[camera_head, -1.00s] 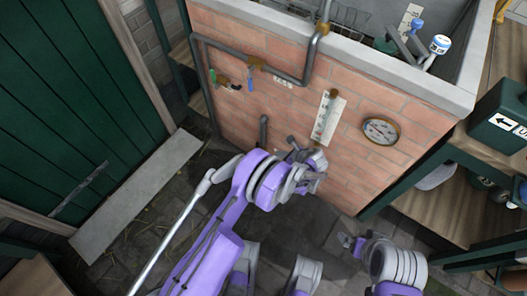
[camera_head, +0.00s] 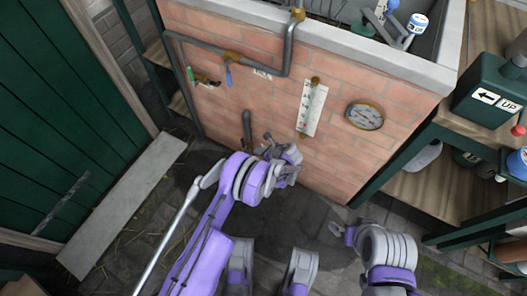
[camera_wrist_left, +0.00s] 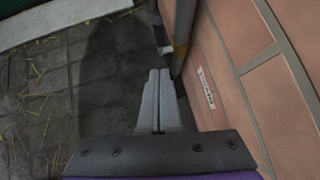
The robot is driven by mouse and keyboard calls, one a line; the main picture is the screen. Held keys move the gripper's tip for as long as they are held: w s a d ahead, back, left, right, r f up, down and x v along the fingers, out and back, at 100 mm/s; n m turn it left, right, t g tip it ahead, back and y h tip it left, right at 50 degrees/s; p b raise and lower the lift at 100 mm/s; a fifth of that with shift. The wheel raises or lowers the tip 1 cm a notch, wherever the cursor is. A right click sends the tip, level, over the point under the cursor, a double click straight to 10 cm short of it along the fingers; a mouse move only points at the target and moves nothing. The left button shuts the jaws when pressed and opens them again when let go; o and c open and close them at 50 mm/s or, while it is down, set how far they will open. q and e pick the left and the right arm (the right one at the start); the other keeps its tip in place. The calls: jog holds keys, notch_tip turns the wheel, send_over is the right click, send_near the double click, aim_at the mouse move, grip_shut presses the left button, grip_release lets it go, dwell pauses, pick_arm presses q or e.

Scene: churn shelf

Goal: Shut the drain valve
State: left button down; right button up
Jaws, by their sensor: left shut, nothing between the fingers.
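On the brick wall in the head view are a blue-handled valve (camera_head: 228,75) and a small green handle (camera_head: 190,74); I cannot tell for sure which fitting is the drain valve. A short dark bent pipe (camera_head: 247,125) sticks out low on the wall. My left gripper (camera_head: 267,143) is just right of this pipe, close to the wall. In the left wrist view its fingers (camera_wrist_left: 155,98) are shut together and empty. Ahead of them is a dark upright pipe with a brass part (camera_wrist_left: 183,32). My right gripper (camera_head: 341,232) is low on the right, apart from the wall.
A white scale (camera_head: 312,107) and a round gauge (camera_head: 365,115) are on the wall. A small white label (camera_wrist_left: 208,88) is close right of my left fingers. Shelves (camera_head: 440,190) stand at right, a green door (camera_head: 60,110) at left. The floor has a dark patch (camera_head: 310,215).

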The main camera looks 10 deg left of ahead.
pick_arm(q)
jog(key=w+a+f+b, duration=0.1)
jog(key=w+a+f, duration=0.1)
jog(key=a, duration=0.3)
jog(key=shift+w+a+b, duration=0.25)
jog(key=shift+w+b, duration=0.05)
jog(key=shift+w, duration=0.25)
pick_arm(e)
jog(key=shift+w+f, duration=0.15)
jog(key=shift+f, duration=0.5)
pick_arm(q)
jog(key=shift+f, duration=0.1)
